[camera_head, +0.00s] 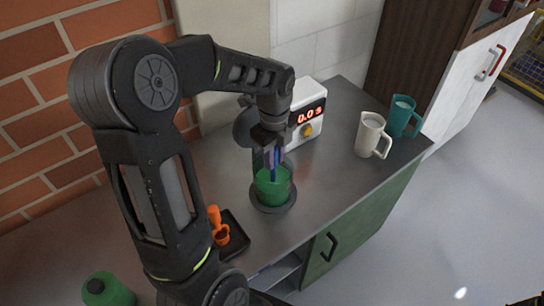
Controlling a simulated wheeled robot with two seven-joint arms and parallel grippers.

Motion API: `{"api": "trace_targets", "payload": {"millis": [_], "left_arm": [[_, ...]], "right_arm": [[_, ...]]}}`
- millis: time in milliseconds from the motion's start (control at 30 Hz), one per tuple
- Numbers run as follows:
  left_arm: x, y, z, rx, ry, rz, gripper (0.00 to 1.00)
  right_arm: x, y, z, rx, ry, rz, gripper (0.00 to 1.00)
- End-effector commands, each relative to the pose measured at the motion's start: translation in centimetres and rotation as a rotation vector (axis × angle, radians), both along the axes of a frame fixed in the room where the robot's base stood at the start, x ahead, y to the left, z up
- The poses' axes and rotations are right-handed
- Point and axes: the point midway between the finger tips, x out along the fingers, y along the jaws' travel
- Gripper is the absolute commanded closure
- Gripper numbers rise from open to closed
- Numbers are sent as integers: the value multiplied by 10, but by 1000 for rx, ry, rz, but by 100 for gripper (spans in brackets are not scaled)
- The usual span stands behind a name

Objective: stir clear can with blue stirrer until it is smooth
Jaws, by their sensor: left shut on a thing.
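A clear can (272,187) with green contents stands upright on a dark round base on the counter. My left gripper (272,158) is above the can, pointing down. It is shut on the blue stirrer (273,172), whose lower part reaches down into the can. The stirrer's lower end is hidden in the green contents. My left arm covers much of the left side of the view. My right gripper is not in view.
A white box with a red "0.0 s" display (309,115) stands behind the can. A white mug (371,135) and a teal mug (403,115) stand at the right. A black tray (237,243) with orange items is in front. A green bottle (108,290) is lower left.

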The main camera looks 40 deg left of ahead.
Motion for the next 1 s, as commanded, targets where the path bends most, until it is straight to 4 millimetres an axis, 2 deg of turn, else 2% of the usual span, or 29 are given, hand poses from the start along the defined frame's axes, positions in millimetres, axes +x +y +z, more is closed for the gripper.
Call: {"api": "trace_targets", "payload": {"millis": [267, 833, 1000], "left_arm": [[0, 0, 5, 0, -1, 0, 100], [0, 0, 54, 0, -1, 0, 100], [1, 0, 65, 1, -3, 1, 100]], "right_arm": [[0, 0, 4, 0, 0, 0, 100], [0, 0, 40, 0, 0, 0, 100], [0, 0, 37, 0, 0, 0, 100]]}}
